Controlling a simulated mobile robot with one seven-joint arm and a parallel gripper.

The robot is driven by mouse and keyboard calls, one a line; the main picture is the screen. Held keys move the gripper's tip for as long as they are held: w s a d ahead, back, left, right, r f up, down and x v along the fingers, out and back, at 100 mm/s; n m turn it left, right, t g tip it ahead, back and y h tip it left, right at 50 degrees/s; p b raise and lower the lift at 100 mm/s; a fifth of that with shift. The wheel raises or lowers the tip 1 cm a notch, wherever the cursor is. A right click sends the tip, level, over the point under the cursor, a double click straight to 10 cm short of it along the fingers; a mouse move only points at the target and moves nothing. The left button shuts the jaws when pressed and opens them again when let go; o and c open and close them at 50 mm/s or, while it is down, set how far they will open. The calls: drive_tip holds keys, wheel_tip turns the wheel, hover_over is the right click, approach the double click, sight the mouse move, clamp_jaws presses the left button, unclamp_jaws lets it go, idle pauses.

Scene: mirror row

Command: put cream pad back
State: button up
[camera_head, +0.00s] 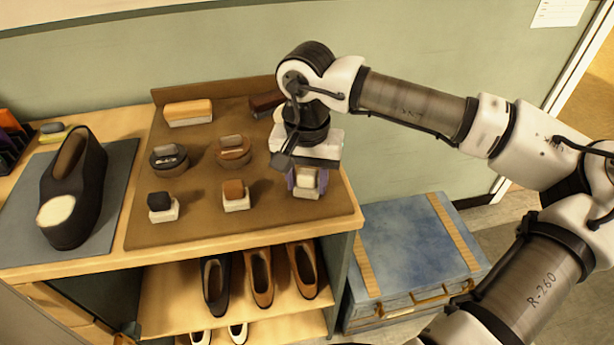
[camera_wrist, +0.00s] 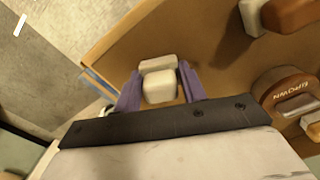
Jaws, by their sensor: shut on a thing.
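The cream pad (camera_head: 308,178) is at the front right of the brown mat (camera_head: 275,222), between the purple fingers of my gripper (camera_head: 306,182). In the wrist view the cream pad (camera_wrist: 159,87) sits between both fingers of my gripper (camera_wrist: 159,90), which is shut on it. A whitish block (camera_wrist: 157,62) shows just beyond the pad there. I cannot tell whether the pad touches this block. To the left, a black pad (camera_head: 160,199) and a brown pad (camera_head: 234,189) each sit on a white block.
Two round tins (camera_head: 168,158) (camera_head: 233,150) and a tan-topped brush (camera_head: 189,112) stand behind the pads; a dark brush (camera_head: 266,102) is partly hidden by my arm. A black shoe (camera_head: 75,190) with a cream toe stands left. A blue trunk (camera_head: 415,250) is right of the bench.

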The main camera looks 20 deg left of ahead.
sight(307, 173)
drive_tip(key=shift+f, duration=0.25)
drive_tip(key=o, duration=0.9)
drive_tip(key=shift+r, duration=0.1)
drive_tip(key=shift+r, duration=0.15)
wheel_tip(307, 173, up, 12)
drive_tip(key=shift+r+b, duration=0.1)
drive_tip(key=shift+b, duration=0.4)
